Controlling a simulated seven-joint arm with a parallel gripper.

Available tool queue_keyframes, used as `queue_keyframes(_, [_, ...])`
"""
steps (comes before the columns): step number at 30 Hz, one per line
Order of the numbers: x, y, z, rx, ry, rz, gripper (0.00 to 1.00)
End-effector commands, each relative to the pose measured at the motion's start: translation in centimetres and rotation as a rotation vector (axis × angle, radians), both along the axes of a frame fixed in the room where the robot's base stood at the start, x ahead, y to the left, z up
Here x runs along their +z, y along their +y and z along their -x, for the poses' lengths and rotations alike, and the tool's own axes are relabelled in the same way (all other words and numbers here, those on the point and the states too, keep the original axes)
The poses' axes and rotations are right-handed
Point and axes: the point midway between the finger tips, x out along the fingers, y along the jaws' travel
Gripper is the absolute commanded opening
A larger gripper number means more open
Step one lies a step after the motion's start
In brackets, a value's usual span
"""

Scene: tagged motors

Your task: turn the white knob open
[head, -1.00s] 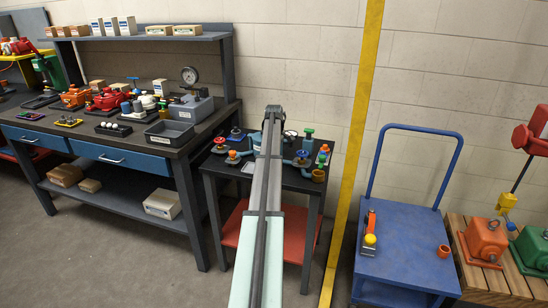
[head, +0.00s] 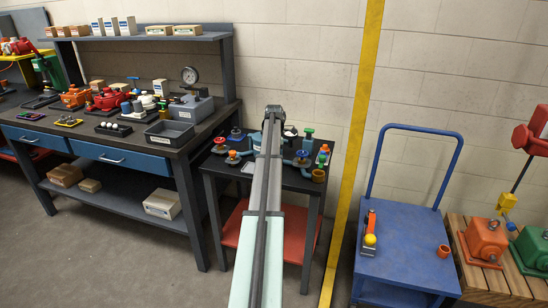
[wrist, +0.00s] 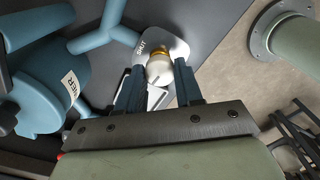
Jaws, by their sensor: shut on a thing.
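In the wrist view the white knob (wrist: 159,70) has a gold-coloured collar and sits at a pale plate (wrist: 176,48). The plate has lettering that looks like "SHUT" at its left. My gripper (wrist: 160,76) has its two dark blue fingers on either side of the knob and is shut on it. The knob's lower part is hidden between the fingers, and I cannot tell how far it is turned. In the head view my arm hides the gripper and the knob over the small dark table (head: 230,167).
In the wrist view a teal motor-like body (wrist: 45,95) with a partly hidden label and teal pipes (wrist: 112,38) stand close at the left. A grey-green flanged pipe (wrist: 295,42) is at the upper right. In the head view several coloured valves stand around my arm; a blue cart (head: 400,240) is at the right.

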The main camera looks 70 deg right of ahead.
Motion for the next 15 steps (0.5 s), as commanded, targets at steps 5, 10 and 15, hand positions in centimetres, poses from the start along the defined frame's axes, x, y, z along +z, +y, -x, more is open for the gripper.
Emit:
queue_keyframes(5, [0.01,-0.01,-0.01,0.071,0.0,0.0,0.05])
queue_keyframes(10, [0.01,-0.01,-0.01,0.106,0.0,0.0,0.05])
queue_keyframes(15, [0.01,-0.01,-0.01,0.117,0.0,0.0,0.05])
